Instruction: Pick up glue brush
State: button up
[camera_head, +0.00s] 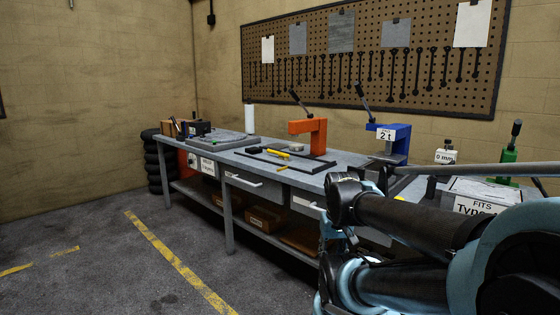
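I cannot make out the glue brush for certain. Small tools lie on the grey workbench (225,167), among them a yellow-handled tool (278,154) on a black-edged mat near the middle, but they are too small to name surely. My arm fills the lower right and hides part of the bench's near end. My gripper cannot be made out in this view.
An orange press (318,137) and a blue press (399,138) marked 2 t stand on the bench. A white box (484,195), a small labelled bottle (445,157) and a green jack (509,166) are at right. Stacked tyres (153,165) stand far left. The floor at left is clear.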

aim_at(282, 156)
jog(key=u, duration=2.05)
jog(key=i, duration=1.25)
jog(key=z, duration=2.4)
jog(key=i, duration=0.7)
